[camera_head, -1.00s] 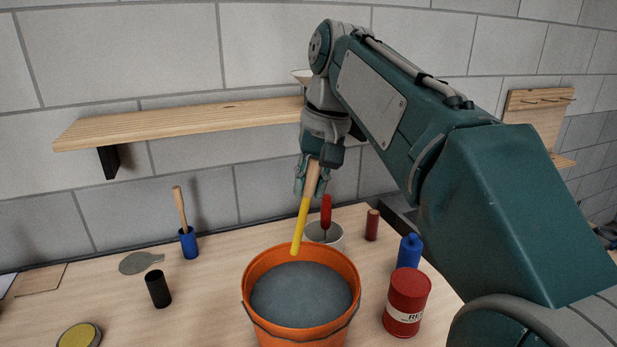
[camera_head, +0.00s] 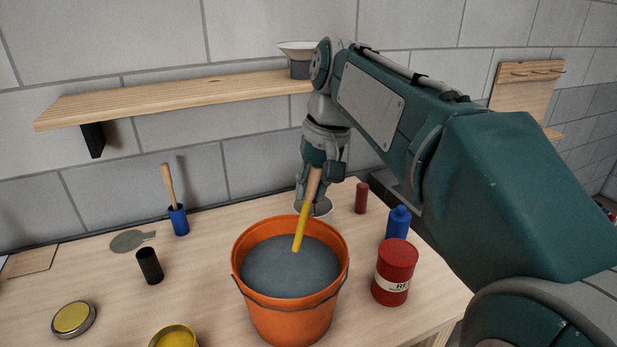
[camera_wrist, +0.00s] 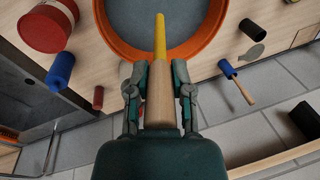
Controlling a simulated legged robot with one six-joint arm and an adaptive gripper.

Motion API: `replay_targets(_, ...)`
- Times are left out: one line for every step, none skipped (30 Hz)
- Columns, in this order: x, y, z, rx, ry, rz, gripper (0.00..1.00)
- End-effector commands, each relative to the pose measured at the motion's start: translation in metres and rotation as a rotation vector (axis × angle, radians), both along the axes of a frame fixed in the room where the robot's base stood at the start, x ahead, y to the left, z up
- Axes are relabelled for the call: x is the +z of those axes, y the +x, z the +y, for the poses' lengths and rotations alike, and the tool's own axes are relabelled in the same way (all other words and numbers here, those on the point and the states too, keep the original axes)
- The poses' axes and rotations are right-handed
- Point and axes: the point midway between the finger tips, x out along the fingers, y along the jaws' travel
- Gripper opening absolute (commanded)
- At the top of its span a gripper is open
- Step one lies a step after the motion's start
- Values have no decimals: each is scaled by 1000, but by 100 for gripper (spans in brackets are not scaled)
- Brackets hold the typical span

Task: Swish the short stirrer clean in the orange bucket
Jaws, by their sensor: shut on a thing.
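My gripper (camera_head: 311,186) is shut on the wooden handle of the short stirrer (camera_head: 302,222), whose lower part is coated yellow. The stirrer hangs down, slightly tilted, with its yellow tip over the orange bucket (camera_head: 293,318). The bucket holds grey liquid (camera_head: 285,268). The tip shows close to the liquid's surface, and I cannot tell whether it touches. In the wrist view the stirrer (camera_wrist: 160,90) points from between the fingers (camera_wrist: 161,88) across the rim of the bucket (camera_wrist: 112,38).
A red can (camera_head: 395,272) and a blue bottle (camera_head: 398,224) stand right of the bucket. A black cup (camera_head: 149,266), a blue holder with a stick (camera_head: 178,220), and a yellow-filled tin (camera_head: 174,338) are to the left. A wooden shelf (camera_head: 180,99) hangs behind.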

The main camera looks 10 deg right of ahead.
Motion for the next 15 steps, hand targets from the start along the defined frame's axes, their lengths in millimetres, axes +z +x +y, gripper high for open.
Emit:
replay_targets(-4, 0, 1, 1, 0, 1, 1)
replay_targets(-6, 0, 2, 1, 0, 0, 1)
replay_targets(-8, 0, 2, 1, -1, 1, 1)
replay_targets(-10, 0, 3, 1, -1, 1, 1)
replay_targets(-12, 0, 3, 1, -1, 1, 1)
replay_targets(-15, 0, 4, 1, -1, 0, 1)
replay_targets(-17, 0, 4, 1, -1, 0, 1)
replay_targets(-19, 1, 5, 1, -1, 1, 1)
replay_targets(-22, 1, 5, 1, -1, 1, 1)
replay_targets(-24, 1, 5, 1, -1, 1, 1)
replay_targets(-26, 1, 6, 1, 0, 1, 1)
replay_targets(-28, 1, 6, 1, 0, 0, 1)
replay_targets(-30, 1, 7, 1, 0, 1, 1)
replay_targets(-32, 1, 7, 1, -1, 1, 1)
replay_targets(-35, 1, 8, 1, -1, 1, 1)
